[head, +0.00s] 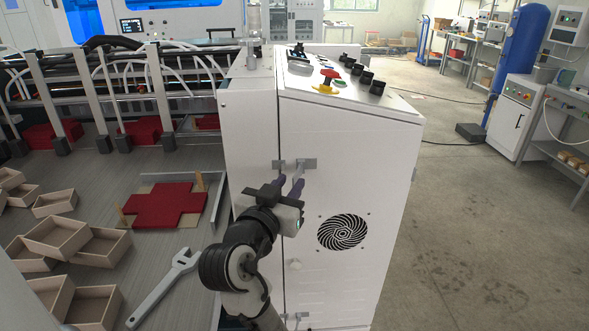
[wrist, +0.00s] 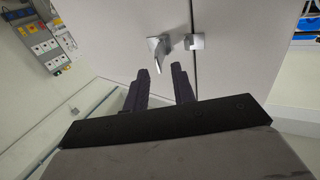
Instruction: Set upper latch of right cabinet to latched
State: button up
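The right cabinet (head: 345,170) is a white box with a fan grille on its front. Its upper latch (head: 306,164) is a small grey metal piece beside the vertical seam. In the wrist view the upper latch (wrist: 160,52) has its lever slanting out from the panel. A separate grey catch (wrist: 194,41) sits at the seam, with a visible gap to the lever. My gripper (head: 289,184) is at the latch. In the wrist view my gripper (wrist: 160,70) has its dark fingers apart, with the lever's end near or between the tips; contact cannot be told.
A lower latch (head: 295,316) is near the cabinet's bottom, partly behind my arm. A control panel with a red knob (head: 328,76) tops the cabinet. A worktable (head: 110,170) with wooden trays and a wrench (head: 165,285) lies left.

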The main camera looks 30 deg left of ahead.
aim_at(293, 180)
jog(key=shift+w+a+p, duration=0.2)
jog(key=shift+w, duration=0.7)
jog(key=shift+w+a+p, duration=0.15)
jog(key=shift+w, duration=0.7)
grip_shut()
